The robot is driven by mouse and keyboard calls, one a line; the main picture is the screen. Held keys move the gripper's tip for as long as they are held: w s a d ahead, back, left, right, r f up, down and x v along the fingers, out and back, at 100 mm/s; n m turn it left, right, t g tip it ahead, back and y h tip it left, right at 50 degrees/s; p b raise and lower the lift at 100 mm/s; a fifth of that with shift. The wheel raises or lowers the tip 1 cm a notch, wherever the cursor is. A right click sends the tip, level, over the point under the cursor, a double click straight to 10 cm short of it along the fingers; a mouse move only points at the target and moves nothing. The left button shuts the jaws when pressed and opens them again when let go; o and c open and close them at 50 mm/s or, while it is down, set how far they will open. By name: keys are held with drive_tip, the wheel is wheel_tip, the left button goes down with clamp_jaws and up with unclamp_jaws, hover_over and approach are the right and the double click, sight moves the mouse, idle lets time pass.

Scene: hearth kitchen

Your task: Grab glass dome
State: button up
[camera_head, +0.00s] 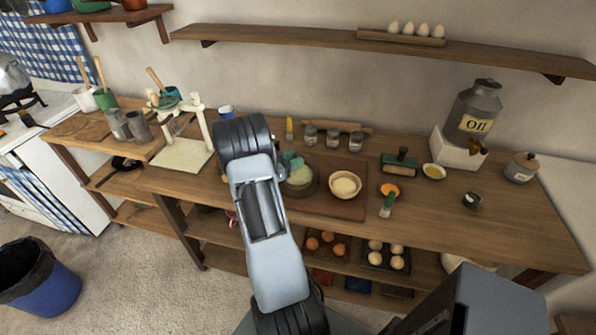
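A clear, rounded glass piece (301,181) with something pale inside stands on the counter just right of my arm. It may be the glass dome, but I cannot tell whether it is a dome over the pale food or a bowl holding it. A teal item (292,160) shows at its back left edge, partly against my arm. My arm rises through the middle of the view and hides part of the counter. My gripper's fingers do not show, so I cannot see what they hold.
A bowl (345,184) of pale contents stands to the right on a brown board (338,207). Several small jars (333,138) and a rolling pin (340,127) lie behind. A green brush (387,204) lies farther right. A wooden shelf (300,38) runs above the counter.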

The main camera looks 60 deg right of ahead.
clamp_jaws()
drive_tip(key=shift+r, duration=0.15)
